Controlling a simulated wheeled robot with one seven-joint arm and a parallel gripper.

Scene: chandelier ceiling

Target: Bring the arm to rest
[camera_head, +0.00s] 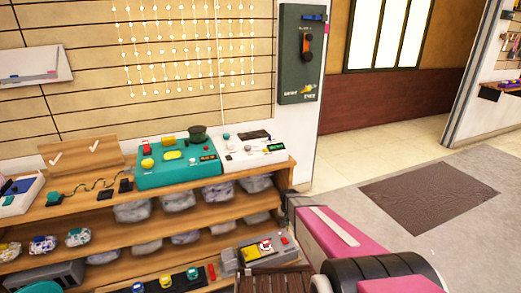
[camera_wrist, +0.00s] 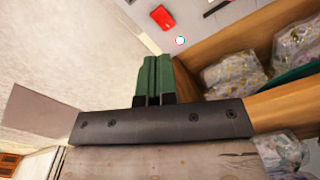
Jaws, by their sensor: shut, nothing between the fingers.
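My gripper (camera_wrist: 153,62) shows in the wrist view with its two green fingers side by side, touching, and nothing between them. Its dark mounting bar crosses the lower part of that view. In the head view, pink and black parts of my arm fill the lower right, beside the right end of the shelf. I cannot make out the fingers in the head view.
A wooden shelf (camera_head: 190,178) holds a teal control box (camera_head: 178,177), a white control box (camera_head: 240,160) and bagged items. A dark green switch box (camera_head: 301,75) hangs on the wall. A brown mat (camera_head: 428,207) lies on open floor at right.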

